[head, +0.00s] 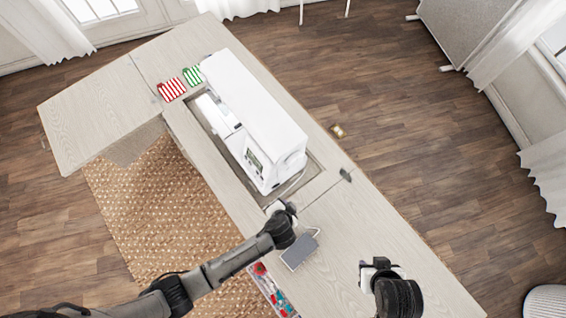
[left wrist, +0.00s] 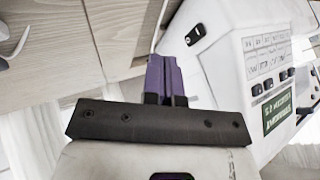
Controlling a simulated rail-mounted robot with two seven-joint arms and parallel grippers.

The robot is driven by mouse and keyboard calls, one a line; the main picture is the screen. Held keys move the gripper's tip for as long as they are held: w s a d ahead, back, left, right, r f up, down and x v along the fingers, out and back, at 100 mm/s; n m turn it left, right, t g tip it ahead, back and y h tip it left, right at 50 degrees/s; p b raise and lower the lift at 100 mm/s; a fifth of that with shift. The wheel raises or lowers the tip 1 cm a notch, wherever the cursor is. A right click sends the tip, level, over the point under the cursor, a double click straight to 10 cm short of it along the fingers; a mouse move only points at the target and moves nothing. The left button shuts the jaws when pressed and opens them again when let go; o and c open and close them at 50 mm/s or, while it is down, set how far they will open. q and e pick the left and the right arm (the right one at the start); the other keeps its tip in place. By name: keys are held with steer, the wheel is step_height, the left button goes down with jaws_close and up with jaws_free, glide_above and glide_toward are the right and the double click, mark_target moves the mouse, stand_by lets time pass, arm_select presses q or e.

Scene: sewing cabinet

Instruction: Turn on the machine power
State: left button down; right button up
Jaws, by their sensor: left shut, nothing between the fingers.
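The white sewing machine (head: 255,115) sits in the recess of the pale wooden cabinet. In the left wrist view its white body (left wrist: 225,85) fills the right side, with a button panel and a green display. A small black switch (left wrist: 196,34) shows on its side face, just beyond and right of my left fingertips. My left gripper (left wrist: 163,62) is shut and empty, its purple fingers together; contact with the machine cannot be told. In the head view my left gripper (head: 278,207) is at the machine's near end. My right gripper (head: 376,263) hangs over the cabinet top at right; its fingers are unclear.
A grey pedal (head: 299,251) with a cable lies on the cabinet top near my left wrist. Red-striped cloth (head: 171,89) and green-striped cloth (head: 192,75) lie at the machine's far end. An open drawer (head: 271,290) holds small items. The right-hand cabinet top is mostly clear.

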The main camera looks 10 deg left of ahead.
arm_select(q)
steer(key=shift+v, duration=2.75)
steer(key=shift+a, duration=0.1)
